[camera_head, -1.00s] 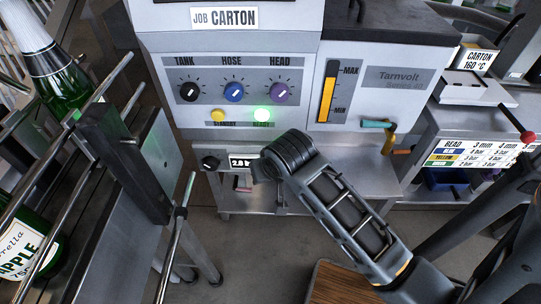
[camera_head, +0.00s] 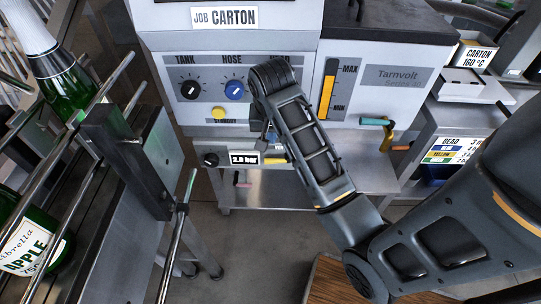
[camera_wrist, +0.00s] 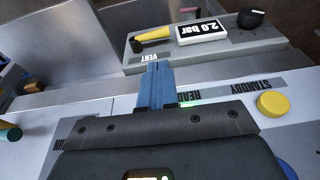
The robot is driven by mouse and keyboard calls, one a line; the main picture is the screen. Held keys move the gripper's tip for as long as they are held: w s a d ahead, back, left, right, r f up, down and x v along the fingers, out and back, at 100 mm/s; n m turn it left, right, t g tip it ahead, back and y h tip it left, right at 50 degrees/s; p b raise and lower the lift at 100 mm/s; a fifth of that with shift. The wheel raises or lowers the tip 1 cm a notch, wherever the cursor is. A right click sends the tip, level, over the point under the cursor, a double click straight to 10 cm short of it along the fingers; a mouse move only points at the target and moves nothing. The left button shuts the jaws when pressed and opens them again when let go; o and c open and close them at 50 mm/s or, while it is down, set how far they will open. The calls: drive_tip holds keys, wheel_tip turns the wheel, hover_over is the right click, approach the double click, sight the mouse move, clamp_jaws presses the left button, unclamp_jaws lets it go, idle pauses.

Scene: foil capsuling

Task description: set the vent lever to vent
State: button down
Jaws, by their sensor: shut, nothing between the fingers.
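The vent lever (camera_head: 275,160) is a small yellow handle beside the "2.0 bar" display (camera_head: 244,158), partly behind my arm in the head view. In the wrist view, which looks upside down, the yellow lever (camera_wrist: 153,35) lies roughly sideways on a grey box, with a dark end. A "VENT" label (camera_wrist: 150,57) sits on the box edge near that end. My gripper (camera_wrist: 155,75) has blue fingers, closed together and empty. The fingertips appear just short of the label and apart from the lever. In the head view the fingers are mostly hidden by my wrist.
The control panel has a tank dial (camera_head: 190,89), a hose dial (camera_head: 234,89) and a yellow standby button (camera_wrist: 273,104). A black knob (camera_wrist: 251,18) sits beside the display. A teal-handled tool (camera_head: 377,121) hangs at right. Bottles (camera_head: 68,88) and rails stand left.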

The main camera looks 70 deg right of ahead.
sight(267, 162)
drive_tip(key=x, duration=1.3)
drive_tip(key=shift+w, duration=0.15)
drive_tip(key=shift+w+a+f+g+h+p, duration=0.1)
drive_tip(key=shift+w+f+g+h+p, duration=0.15)
drive_tip(key=shift+g, duration=0.3)
drive_tip(key=shift+w+a+f+g+h+p, duration=0.15)
drive_tip(key=shift+f+g+h, duration=0.15)
drive_tip(key=shift+g, duration=0.25)
drive_tip(key=shift+f+n+g+h, duration=0.3)
drive_tip(key=shift+f+g, duration=0.6)
drive_tip(key=shift+g, duration=0.2)
drive_tip(key=shift+s+d+f+b, duration=0.1)
drive_tip(key=shift+s+f+b, duration=0.1)
drive_tip(key=shift+f, duration=0.8)
drive_tip(key=shift+s+d+f+b, duration=0.1)
drive_tip(key=shift+f+b, duration=0.1)
drive_tip(key=shift+f, duration=0.85)
